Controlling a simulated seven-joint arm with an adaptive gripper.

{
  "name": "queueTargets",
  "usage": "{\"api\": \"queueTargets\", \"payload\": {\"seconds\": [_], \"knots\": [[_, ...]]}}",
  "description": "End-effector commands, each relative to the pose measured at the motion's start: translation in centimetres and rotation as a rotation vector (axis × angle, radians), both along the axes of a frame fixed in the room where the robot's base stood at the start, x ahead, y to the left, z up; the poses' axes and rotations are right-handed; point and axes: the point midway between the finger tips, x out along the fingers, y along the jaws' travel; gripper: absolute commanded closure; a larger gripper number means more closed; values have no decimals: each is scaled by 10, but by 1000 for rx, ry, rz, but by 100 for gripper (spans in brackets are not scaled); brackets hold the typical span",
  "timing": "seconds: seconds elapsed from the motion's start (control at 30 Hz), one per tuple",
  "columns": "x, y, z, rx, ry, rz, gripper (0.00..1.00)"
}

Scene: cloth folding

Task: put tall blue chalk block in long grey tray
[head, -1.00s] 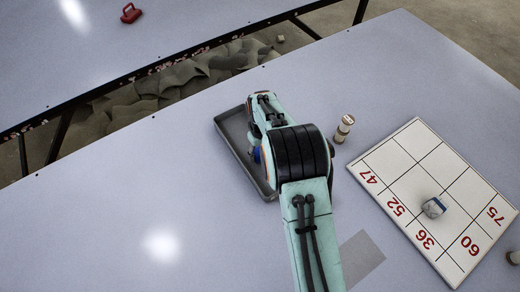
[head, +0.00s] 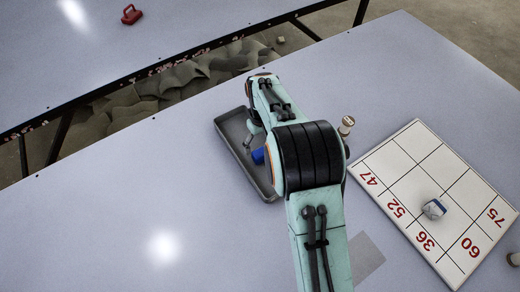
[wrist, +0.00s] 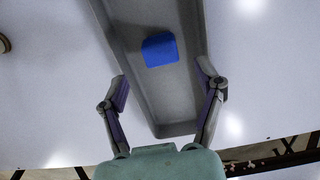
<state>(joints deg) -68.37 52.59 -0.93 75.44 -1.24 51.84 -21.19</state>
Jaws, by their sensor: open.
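The blue chalk block (wrist: 160,49) lies inside the long grey tray (wrist: 180,105) in the wrist view, touching no finger. In the head view the block (head: 258,156) shows as a small blue piece in the tray (head: 232,138), partly hidden by my arm. My gripper (wrist: 166,88) is open and empty, with its fingers apart on either side of the tray's near part and the block beyond the fingertips. In the head view one finger of my gripper shows above the tray; the rest is hidden behind the arm.
A small pale cylinder (head: 347,125) stands between my arm and the board. Another small object (head: 513,259) is at the right edge. The table's left front is clear.

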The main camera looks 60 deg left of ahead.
Motion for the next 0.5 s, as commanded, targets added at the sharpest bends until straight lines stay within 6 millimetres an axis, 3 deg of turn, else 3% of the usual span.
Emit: {"api": "queueTargets", "payload": {"seconds": [0.1,0.23,0.5], "knots": [[0,0,28,3,-1,0,31],[0,0,51,3,-1,0,31],[0,0,66,0,0,0,31]]}}
